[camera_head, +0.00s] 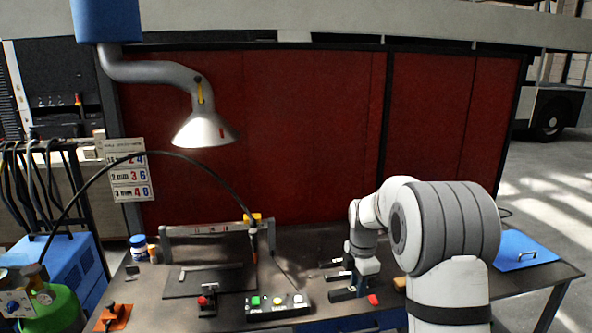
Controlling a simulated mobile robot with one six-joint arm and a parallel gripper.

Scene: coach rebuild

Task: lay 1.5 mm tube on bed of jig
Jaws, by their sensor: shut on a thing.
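A thin bar (212,267) shows over the plate. A red-topped clamp (207,300) is at its front.
A torch (253,238) with a cable hangs by the jig's right side. A button box (278,305) stands between jig and gripper. A red piece (373,300) lies beside my gripper. A blue plate (524,250) lies far right.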

